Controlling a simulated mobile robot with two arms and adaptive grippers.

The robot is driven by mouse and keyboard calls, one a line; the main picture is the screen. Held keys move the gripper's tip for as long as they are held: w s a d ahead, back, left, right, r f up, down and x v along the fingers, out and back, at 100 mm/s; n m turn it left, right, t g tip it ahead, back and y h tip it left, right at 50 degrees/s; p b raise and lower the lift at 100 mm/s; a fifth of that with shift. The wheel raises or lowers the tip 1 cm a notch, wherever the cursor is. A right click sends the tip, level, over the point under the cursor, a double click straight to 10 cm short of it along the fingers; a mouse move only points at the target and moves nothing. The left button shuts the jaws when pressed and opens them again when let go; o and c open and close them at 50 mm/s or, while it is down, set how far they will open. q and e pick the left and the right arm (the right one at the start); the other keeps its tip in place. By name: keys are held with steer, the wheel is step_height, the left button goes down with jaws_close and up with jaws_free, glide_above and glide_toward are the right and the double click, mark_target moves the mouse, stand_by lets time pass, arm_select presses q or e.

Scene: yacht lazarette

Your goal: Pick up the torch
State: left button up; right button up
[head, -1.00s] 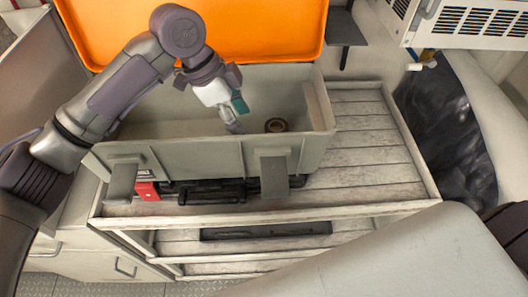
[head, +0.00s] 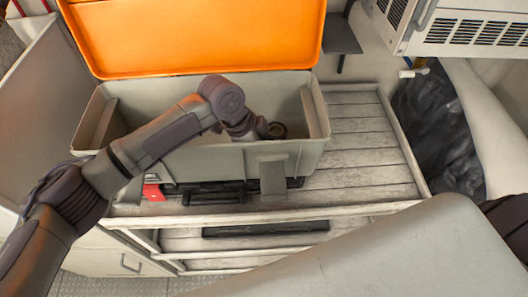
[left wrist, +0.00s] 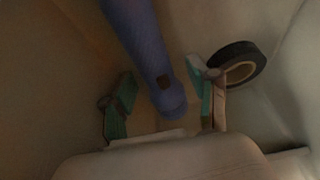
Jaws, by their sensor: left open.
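The torch looks free, with a gap on both sides. In the head view my left arm reaches over the box's front wall and hides the torch and the fingers.
A dark tape roll (left wrist: 238,50) lies just right of the right finger; it also shows in the head view (head: 277,130). The box's orange lid (head: 200,38) stands open behind. The slatted shelf (head: 360,150) right of the box is clear.

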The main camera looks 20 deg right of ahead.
arm_select(q)
jaws_close()
stand_by(0.3)
